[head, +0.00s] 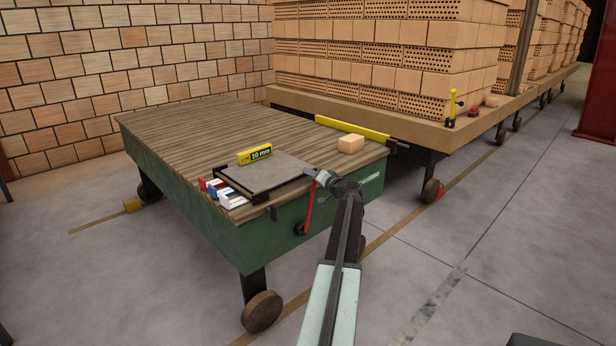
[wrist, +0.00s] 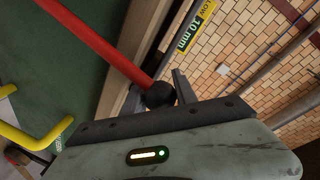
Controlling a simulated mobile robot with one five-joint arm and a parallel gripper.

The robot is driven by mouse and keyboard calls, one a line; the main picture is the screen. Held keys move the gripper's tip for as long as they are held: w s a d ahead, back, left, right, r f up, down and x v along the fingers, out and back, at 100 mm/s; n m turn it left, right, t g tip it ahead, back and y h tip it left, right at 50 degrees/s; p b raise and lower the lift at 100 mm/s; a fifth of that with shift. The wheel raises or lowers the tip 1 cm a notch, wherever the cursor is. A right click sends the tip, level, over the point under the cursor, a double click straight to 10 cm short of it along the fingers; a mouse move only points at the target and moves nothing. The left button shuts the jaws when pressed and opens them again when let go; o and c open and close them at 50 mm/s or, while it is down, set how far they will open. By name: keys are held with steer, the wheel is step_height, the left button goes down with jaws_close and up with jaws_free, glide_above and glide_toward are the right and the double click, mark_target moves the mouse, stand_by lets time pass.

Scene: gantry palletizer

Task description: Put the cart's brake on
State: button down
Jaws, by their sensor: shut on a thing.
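The cart (head: 215,195) has a green side and a slatted wooden top. Its red brake lever (head: 309,208) stands nearly upright at the near right end, rising from a dark pivot (head: 300,229). In the wrist view the red lever (wrist: 100,45) runs from the upper left to a black knob (wrist: 159,96). My gripper (head: 316,176) is at the lever's top and shut on the knob. In the wrist view its fingers (wrist: 158,86) stand on either side of the knob. The head view hides the knob behind my gripper.
On the cart top lie a grey plate (head: 262,171), a yellow 10 mm block (head: 254,154), several coloured blocks (head: 222,193) and a small brick (head: 350,144). A brick-laden platform (head: 400,118) stands close behind. The floor at right (head: 500,230) is clear.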

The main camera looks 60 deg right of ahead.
steer(key=shift+w+d, duration=0.1)
steer(key=shift+w, duration=0.1)
steer(key=c, duration=1.3)
jaws_free()
steer(key=shift+s+d, duration=0.15)
steer(key=shift+s, duration=0.1)
steer(key=p+v, duration=0.1)
steer(key=v, duration=0.6)
steer(key=shift+s+a, duration=0.2)
steer(key=shift+s, duration=0.1)
